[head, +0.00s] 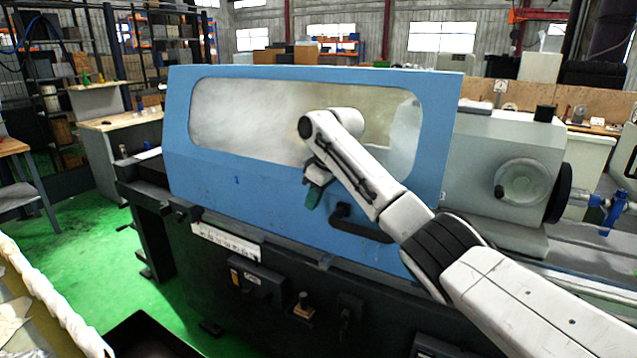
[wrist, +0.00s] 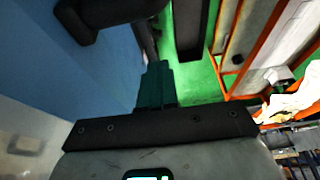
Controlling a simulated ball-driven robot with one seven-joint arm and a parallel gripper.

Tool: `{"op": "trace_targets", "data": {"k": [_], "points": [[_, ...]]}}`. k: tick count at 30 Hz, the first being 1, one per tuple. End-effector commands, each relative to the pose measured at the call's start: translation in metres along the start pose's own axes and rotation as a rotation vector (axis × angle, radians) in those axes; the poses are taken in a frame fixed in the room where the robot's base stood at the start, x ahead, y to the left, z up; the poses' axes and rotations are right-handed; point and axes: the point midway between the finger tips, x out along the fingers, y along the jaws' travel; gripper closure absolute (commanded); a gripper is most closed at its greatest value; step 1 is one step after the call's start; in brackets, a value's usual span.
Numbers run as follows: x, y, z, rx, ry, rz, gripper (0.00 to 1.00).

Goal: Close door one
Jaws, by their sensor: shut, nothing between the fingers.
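A blue door (head: 270,190) with a large hazy window stands across the front of the grinder. A small dark mark on it is too small to read. The door also shows in the wrist view (wrist: 75,75). A black bar handle (head: 358,226) sits low on the door's right part, partly behind my arm; a dark handle-like part shows at the top of the wrist view (wrist: 115,10). My gripper (head: 312,196), with green fingers, is in front of the door, left of and slightly above the handle. It is shut and empty, and its fingers (wrist: 155,80) appear apart from the handle.
A grey headstock with a handwheel (head: 523,182) stands right of the door. Dark control boxes (head: 262,287) and a label strip stick out below it. A white-edged bin (head: 45,295) is at the front left. Green floor (head: 95,260) is open at the left.

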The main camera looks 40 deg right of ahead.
Motion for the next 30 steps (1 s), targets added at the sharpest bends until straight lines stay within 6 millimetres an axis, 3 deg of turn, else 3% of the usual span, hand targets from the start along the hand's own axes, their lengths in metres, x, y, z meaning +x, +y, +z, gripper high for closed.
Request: {"op": "trace_targets", "data": {"k": [1, 15, 30], "points": [[0.006, 0.0, 0.001, 0.0, -0.003, 0.0, 1.0], [-0.002, 0.0, 0.037, 0.0, 0.0, 0.001, 1.0], [-0.002, 0.001, 0.04, 0.0, 0.0, 0.0, 1.0]]}}
